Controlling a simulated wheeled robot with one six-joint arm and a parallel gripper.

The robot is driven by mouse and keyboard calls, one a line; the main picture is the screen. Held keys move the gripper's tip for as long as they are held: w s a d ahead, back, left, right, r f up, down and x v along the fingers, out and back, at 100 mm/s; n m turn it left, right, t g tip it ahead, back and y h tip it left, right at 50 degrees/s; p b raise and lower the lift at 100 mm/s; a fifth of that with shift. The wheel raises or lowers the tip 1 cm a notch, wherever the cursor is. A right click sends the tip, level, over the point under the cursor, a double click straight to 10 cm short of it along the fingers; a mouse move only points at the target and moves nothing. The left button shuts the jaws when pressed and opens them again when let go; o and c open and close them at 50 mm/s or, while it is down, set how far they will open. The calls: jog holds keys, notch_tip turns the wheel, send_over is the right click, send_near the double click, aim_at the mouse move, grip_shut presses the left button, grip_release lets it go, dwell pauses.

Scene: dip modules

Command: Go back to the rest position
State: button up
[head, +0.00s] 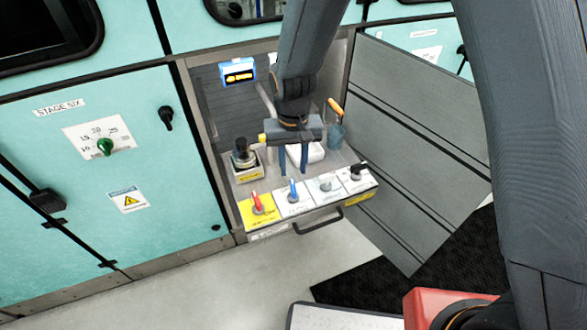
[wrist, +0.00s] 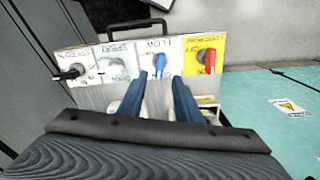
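My gripper (head: 293,170) hangs over the pulled-out drawer in the head view, its two dark blue fingers pointing down and apart with nothing between them. In the wrist view the fingers (wrist: 168,82) are apart and reach toward a row of switch modules. The module labelled FLOW with a blue lever (head: 293,188) lies just in front of the fingers. Beside it are a yellow module with a red lever (head: 257,203), a module with a grey lever (head: 325,183) and one with a black lever (head: 357,170). I cannot tell whether a finger touches the blue lever.
A black-topped device (head: 242,155), a blue display (head: 239,73) and an orange-handled tool in a cup (head: 335,120) are around the drawer bay. A grey door (head: 420,130) stands open on the right. Teal cabinet walls (head: 60,190) flank the left. Clear floor (head: 220,285) is in front.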

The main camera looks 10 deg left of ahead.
dwell(0.4)
jog(key=d+r+m, duration=0.1)
jog(key=d+r, duration=0.3)
jog(key=d, duration=0.4)
jog(key=d+r+m, duration=0.1)
jog(key=d+r, duration=0.3)
jog(key=d, duration=0.3)
jog(key=s+d+r, duration=0.2)
jog(key=s+d, duration=0.2)
jog(key=d, duration=0.2)
jog(key=s+d+r+m+t, duration=0.1)
jog(key=s+d+r, duration=0.2)
jog(key=d, duration=0.4)
jog(key=shift+s+d, duration=0.15)
jog(key=shift+s, duration=0.7)
dwell(1.3)
